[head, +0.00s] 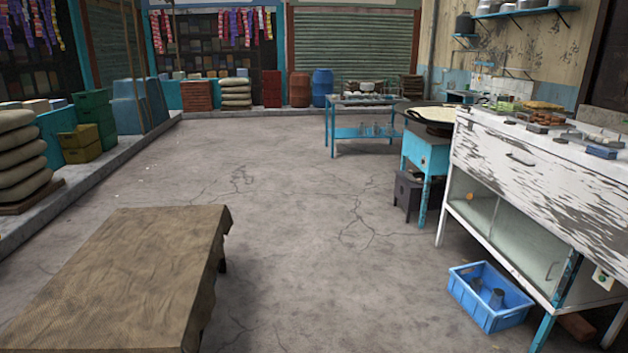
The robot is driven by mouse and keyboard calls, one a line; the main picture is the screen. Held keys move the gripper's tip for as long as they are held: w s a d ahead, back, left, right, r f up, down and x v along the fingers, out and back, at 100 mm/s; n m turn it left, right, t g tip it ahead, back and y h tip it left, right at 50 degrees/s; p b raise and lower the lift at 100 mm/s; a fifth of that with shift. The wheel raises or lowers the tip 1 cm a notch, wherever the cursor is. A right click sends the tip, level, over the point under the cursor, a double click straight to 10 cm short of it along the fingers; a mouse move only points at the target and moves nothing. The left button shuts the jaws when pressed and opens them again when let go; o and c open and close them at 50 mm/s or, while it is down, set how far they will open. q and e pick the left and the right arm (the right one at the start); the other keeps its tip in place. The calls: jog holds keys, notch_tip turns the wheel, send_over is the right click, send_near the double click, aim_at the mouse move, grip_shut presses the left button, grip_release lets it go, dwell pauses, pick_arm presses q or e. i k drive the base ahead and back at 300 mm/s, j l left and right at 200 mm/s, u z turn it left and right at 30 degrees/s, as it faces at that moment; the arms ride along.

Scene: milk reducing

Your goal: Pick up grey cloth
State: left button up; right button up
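I cannot make out a grey cloth with certainty in the head view. Several small items lie on top of the worn white counter (540,180) at the right, too small to tell apart; among them are a folded orange-brown thing (541,105) and a blue-grey thing (601,151). A low table at the lower left has a wrinkled brown cover (120,270) and nothing on it. Neither of my grippers is in view.
A blue crate (490,298) with grey cups stands on the floor by the counter. A blue stove stand (425,160) holds a wide pan (440,114). A blue table (362,131) stands farther back. Stacked sacks (20,160) are at the left. The middle floor is clear.

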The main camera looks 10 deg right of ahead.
aim_at(535, 128)
jog(key=i+z, duration=0.35)
jog(key=i, duration=0.25)
jog(key=i+z, duration=0.35)
jog(key=i, duration=0.25)
jog(key=i+j+z, duration=0.35)
jog(key=i, duration=0.25)
